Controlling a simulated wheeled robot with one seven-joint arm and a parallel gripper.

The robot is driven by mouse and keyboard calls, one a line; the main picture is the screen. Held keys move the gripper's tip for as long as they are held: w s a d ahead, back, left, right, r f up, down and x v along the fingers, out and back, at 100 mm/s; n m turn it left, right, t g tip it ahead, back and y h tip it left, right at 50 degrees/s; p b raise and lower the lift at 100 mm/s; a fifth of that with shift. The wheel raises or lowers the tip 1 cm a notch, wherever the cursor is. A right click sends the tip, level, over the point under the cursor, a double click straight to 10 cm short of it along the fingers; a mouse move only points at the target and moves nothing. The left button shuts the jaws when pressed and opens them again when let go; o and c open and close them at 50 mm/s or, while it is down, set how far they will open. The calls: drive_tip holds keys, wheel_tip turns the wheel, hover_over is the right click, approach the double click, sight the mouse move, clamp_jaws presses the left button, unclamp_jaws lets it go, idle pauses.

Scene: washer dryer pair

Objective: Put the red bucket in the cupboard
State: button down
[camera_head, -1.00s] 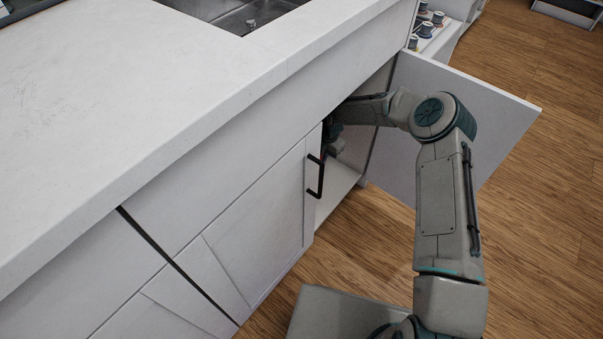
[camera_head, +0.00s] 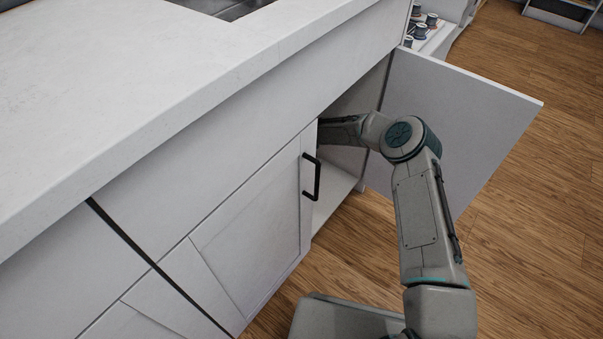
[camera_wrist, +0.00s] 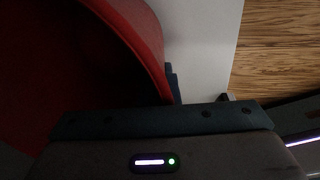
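The red bucket (camera_wrist: 110,45) fills the upper left of the wrist view, very close, with its curved wall running down to my gripper. My gripper (camera_wrist: 170,85) has a dark finger against the outside of that wall, near the middle of the palm; the other finger is hidden. It appears shut on the bucket's wall. In the head view my arm reaches into the open cupboard (camera_head: 331,205), and the gripper and bucket are hidden behind the cupboard's closed front panel. The cupboard's right door (camera_head: 460,130) stands wide open.
The closed door (camera_head: 255,230) with a black handle (camera_head: 311,177) borders the opening on the left. The white countertop (camera_head: 130,90) overhangs above, with a sink (camera_head: 232,8). Wooden floor (camera_head: 530,200) is clear at the right. Several spools (camera_head: 420,28) stand behind the open door.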

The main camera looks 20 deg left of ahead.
drive_tip(key=shift+f, duration=0.1)
drive_tip(key=c, duration=1.7)
unclamp_jaws()
drive_tip(key=r+p, duration=0.1)
drive_tip(key=r, duration=0.1)
drive_tip(key=r+p, duration=0.1)
drive_tip(key=r, duration=0.2)
drive_tip(key=r+p, duration=0.1)
drive_tip(key=r, duration=0.1)
drive_tip(key=shift+s+d+r, duration=0.15)
drive_tip(key=shift+d+r, duration=0.2)
